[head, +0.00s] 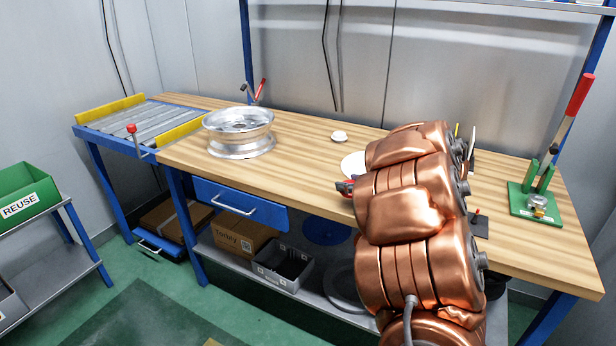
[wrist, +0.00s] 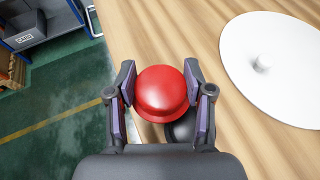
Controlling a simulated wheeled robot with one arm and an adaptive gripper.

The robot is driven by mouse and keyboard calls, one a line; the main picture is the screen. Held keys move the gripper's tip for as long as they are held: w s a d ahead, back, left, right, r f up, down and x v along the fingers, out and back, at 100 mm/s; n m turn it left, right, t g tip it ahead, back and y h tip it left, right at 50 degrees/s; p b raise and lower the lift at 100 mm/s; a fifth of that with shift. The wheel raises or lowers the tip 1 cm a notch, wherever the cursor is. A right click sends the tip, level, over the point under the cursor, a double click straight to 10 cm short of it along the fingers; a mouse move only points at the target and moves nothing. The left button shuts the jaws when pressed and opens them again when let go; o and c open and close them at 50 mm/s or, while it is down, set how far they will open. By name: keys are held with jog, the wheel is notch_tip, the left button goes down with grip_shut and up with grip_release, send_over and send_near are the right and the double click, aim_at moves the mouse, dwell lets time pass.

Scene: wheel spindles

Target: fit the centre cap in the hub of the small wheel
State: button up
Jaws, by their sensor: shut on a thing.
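My gripper (wrist: 160,96) is shut on a red, round, domed cap (wrist: 161,92), with one finger on each side of it. The cap is held near the bench's front edge. A dark round thing (wrist: 181,131) shows partly below it; I cannot tell what it is or whether they touch. In the head view my arm hides much of the gripper. A silver wheel (head: 240,130) lies flat on the bench, left of my arm and apart from the gripper. I cannot tell whether this is the small wheel; no other wheel shows clearly on the bench.
A white disc (wrist: 275,70) with a small central bump lies right of the gripper. A small white piece (head: 339,136) lies farther back. A green stand (head: 535,203) with a red-handled lever is at the right. A roller table (head: 140,120) adjoins the bench's left end.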

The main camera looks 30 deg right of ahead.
jog(key=p, duration=0.2)
send_over(317, 192)
jog(key=shift+f, duration=0.55)
jog(key=f, duration=0.1)
jog(key=f+b, duration=0.1)
jog(key=f, duration=0.1)
jog(key=shift+w+a+f, duration=0.1)
jog(key=shift+w+f, duration=0.1)
jog(key=shift+w, duration=0.2)
jog(key=o, duration=1.1)
jog(key=shift+r, duration=0.1)
jog(key=shift+p, duration=0.8)
jog(key=shift+s+b, duration=0.3)
jog(key=shift+b+v, duration=0.75)
jog(key=shift+v, duration=2.85)
